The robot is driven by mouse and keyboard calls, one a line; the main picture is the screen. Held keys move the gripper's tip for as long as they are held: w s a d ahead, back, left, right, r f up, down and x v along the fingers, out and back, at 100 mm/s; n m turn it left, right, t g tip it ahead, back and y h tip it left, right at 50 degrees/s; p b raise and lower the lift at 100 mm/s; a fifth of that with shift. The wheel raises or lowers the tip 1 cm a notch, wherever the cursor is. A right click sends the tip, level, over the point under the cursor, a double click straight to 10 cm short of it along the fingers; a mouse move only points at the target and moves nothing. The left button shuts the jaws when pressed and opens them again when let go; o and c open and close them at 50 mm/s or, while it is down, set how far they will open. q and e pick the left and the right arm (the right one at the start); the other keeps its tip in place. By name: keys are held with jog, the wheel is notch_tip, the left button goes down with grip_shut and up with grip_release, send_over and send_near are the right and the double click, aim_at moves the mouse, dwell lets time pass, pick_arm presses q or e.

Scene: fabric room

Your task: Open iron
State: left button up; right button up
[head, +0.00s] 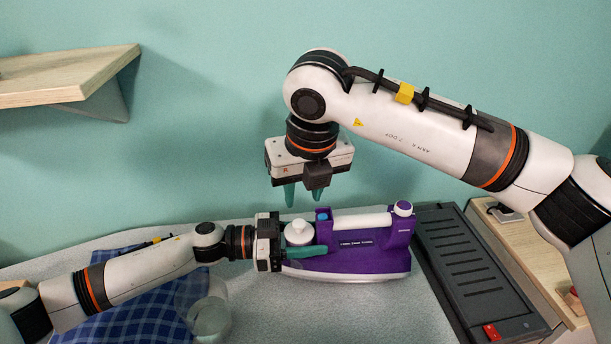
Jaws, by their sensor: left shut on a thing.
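A purple and white iron (352,258) lies on the pale padded surface, with a long white handle bar across its top and a dark label on its side. A round white knob (299,231) sits at the iron's left end. My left gripper (303,238) comes in from the left and is shut on the knob; one green finger shows in front of it, and the far finger is mostly hidden. My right gripper (303,194) hangs above the iron's left end, its two green fingers pointing down, apart and empty.
A dark ribbed panel (478,276) with a red switch (491,330) lies right of the iron. A blue checked cloth (140,312) and a clear rounded container (209,318) are at the lower left. A wooden shelf (65,76) juts from the wall.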

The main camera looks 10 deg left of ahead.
aim_at(299, 221)
jog(key=x, duration=0.8)
jog(key=shift+f, duration=0.25)
grip_shut()
jog(key=shift+r, duration=0.3)
dwell(0.3)
jog(key=shift+r, duration=0.85)
jog(key=shift+r, duration=2)
pick_arm(q)
jog(key=o, duration=1.4)
